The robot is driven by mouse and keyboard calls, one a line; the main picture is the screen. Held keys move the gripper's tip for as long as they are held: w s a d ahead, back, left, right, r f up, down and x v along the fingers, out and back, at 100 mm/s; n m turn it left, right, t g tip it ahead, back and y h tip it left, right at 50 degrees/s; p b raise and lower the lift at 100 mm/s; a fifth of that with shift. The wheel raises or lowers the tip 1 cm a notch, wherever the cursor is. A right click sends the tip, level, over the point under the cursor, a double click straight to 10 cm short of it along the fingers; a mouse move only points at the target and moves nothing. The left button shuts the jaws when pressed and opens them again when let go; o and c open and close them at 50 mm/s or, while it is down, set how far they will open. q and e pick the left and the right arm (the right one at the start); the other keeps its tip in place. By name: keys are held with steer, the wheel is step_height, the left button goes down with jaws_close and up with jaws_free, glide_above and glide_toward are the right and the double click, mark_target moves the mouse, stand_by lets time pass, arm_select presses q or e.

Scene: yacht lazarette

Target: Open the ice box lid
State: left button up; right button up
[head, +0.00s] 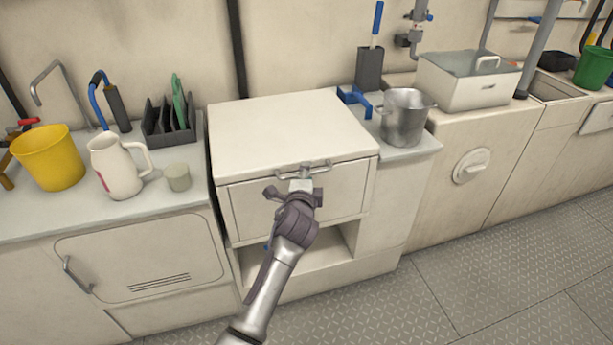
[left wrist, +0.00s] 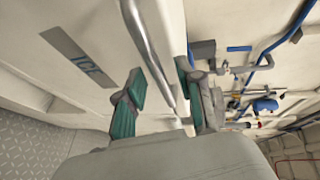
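The ice box stands in the middle of the head view, and its white lid (head: 290,125) lies flat and shut. A metal bar handle (head: 318,166) sits at the lid's front edge. My left gripper (head: 296,188) is in front of the box, just below the handle. In the left wrist view, the handle (left wrist: 143,40) runs between the spread green pads of my left gripper (left wrist: 158,95). Gaps show on both sides of the bar, so the gripper is open around it. A label reading ICE (left wrist: 78,58) is on the box front. My right gripper is not in view.
A steel pot (head: 405,118) stands on the counter right of the box. A white jug (head: 117,168), a cup (head: 178,177) and a yellow bucket (head: 47,158) stand on the left counter. The lid top is bare. The floor (head: 480,250) in front is clear.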

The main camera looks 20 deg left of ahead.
arm_select(q)
steer(key=shift+w+a+f, duration=0.1)
steer(key=shift+w, duration=0.35)
steer(key=shift+c, duration=0.2)
jaws_close()
